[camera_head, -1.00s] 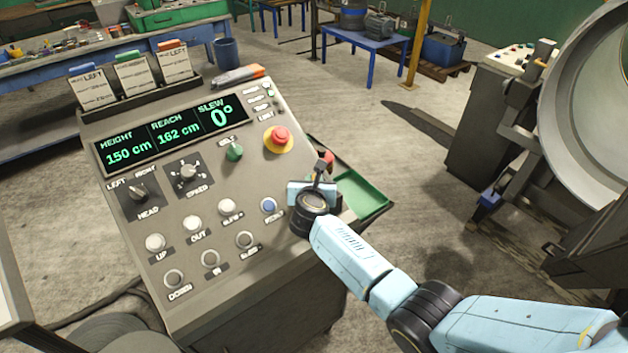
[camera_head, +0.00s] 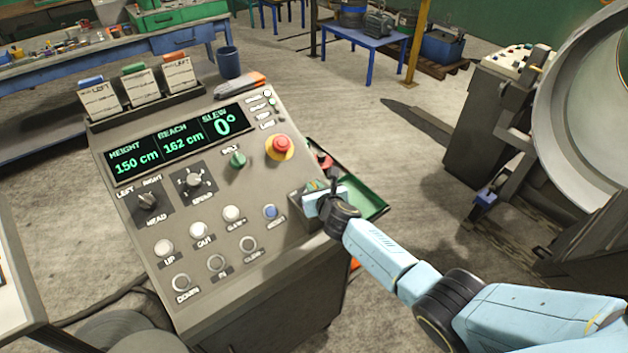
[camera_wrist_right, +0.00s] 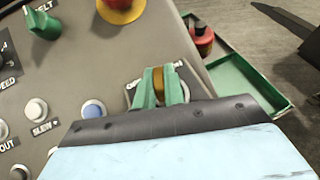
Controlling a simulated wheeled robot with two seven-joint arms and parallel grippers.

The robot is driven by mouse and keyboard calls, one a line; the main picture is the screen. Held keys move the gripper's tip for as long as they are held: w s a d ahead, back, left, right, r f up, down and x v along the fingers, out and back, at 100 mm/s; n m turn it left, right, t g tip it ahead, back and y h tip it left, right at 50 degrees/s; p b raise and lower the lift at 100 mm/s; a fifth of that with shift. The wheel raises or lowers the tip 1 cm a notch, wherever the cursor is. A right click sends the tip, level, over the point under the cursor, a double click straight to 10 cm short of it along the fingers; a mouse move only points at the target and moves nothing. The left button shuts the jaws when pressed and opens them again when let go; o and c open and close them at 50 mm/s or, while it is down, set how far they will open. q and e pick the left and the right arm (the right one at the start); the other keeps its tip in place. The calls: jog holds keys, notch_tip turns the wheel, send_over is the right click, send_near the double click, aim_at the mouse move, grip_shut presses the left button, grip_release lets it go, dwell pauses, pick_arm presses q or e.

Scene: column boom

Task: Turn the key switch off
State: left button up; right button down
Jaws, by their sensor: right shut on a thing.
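The key switch sits at the right edge of the sloped console (camera_head: 215,265), with a plate partly visible in the right wrist view (camera_wrist_right: 133,92). My right gripper (camera_wrist_right: 162,88) has its green fingers closed on a brass-coloured key (camera_wrist_right: 158,80) at that switch. In the head view the right gripper (camera_head: 318,186) is at the console's right edge, and its body and wrist hide most of the switch. The key's exact angle and the switch's label are hard to read. My left gripper is not in view.
A red emergency stop button (camera_head: 281,146) on a yellow ring and a green knob (camera_head: 237,159) are above left of the gripper. A blue button (camera_head: 270,212) is close to its left. A green tray (camera_head: 368,203) with a red item is attached at the right.

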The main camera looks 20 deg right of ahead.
jog(key=shift+d+n+y, duration=0.25)
jog(key=shift+n+y, duration=0.75)
jog(key=shift+y, duration=0.1)
jog(key=shift+n+g+y, duration=0.3)
jog(key=shift+n+y, duration=0.2)
jog(key=shift+y, duration=0.1)
jog(key=n+y, duration=0.1)
jog(key=n+g+y+b, duration=0.1)
jog(key=shift+f+n+y, duration=0.25)
jog(key=shift+n+y, duration=0.05)
jog(key=shift+y, duration=0.1)
jog(key=n+g+y+b, duration=0.3)
jog(key=n+b, duration=0.1)
jog(key=b, duration=0.3)
jog(key=shift+w+g+y, duration=0.1)
jog(key=shift+g+y, duration=0.3)
jog(key=shift+r+n+g+y+b, duration=0.2)
jog(key=shift+n+g+y+b, duration=0.3)
jog(key=shift+n+g+b, duration=0.6)
jog(key=shift+t, duration=0.3)
jog(key=c, duration=1.5)
grip_release()
